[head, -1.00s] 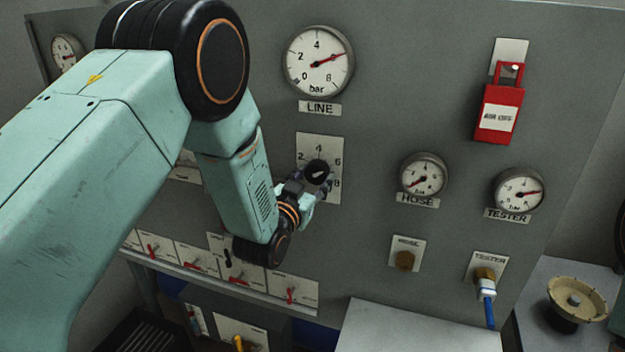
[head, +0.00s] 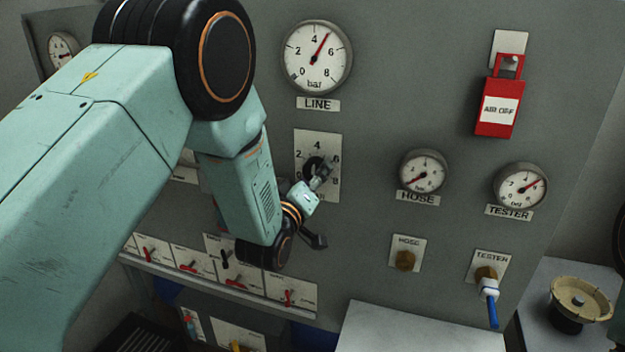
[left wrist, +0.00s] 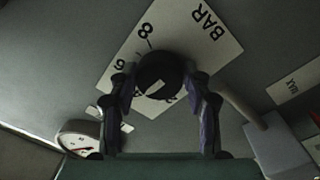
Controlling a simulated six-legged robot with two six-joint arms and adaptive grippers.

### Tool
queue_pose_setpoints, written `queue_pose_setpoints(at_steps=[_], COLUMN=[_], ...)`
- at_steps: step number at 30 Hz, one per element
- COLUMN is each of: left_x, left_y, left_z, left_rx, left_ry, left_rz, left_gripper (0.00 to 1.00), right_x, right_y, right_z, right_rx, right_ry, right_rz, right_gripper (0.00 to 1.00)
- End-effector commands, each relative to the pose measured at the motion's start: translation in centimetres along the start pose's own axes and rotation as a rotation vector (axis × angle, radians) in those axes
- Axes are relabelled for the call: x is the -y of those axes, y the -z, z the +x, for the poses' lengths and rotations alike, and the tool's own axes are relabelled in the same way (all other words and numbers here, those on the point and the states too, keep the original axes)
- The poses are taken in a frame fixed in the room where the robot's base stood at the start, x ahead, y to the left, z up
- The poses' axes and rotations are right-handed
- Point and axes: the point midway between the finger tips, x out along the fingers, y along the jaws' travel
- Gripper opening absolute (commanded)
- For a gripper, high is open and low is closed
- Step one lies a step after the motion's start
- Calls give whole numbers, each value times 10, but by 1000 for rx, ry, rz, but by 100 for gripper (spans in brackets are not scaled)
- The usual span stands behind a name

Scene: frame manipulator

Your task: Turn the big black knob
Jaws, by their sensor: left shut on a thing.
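The big black knob (head: 313,166) is on a white scale plate (head: 303,140) marked with numbers up to 8, below the LINE gauge (head: 318,57). My left gripper (head: 319,180) is at the knob and partly covers it in the head view. In the left wrist view, the knob (left wrist: 160,72) sits between the two fingers of my left gripper (left wrist: 162,88), one on each side. The fingers are shut on it. The LINE needle points up and right, between 4 and 6. My right gripper is not in view.
The HOSE gauge (head: 422,172) and TESTER gauge (head: 520,186) are to the right. A red AIR OFF tag (head: 500,108) hangs above them.

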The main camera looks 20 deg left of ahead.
Motion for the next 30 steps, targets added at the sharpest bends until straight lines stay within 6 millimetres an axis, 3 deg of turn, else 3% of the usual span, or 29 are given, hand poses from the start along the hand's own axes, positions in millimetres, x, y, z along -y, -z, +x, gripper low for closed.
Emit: queue_pose_setpoints(at_steps=[30], left_x=[-6], left_y=[2], left_z=[0], left_rx=[-47], left_ry=[10], left_rz=[-926], left_gripper=[17], right_x=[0], right_y=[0], right_z=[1], right_rx=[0], right_ry=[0], right_rz=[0], right_gripper=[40])
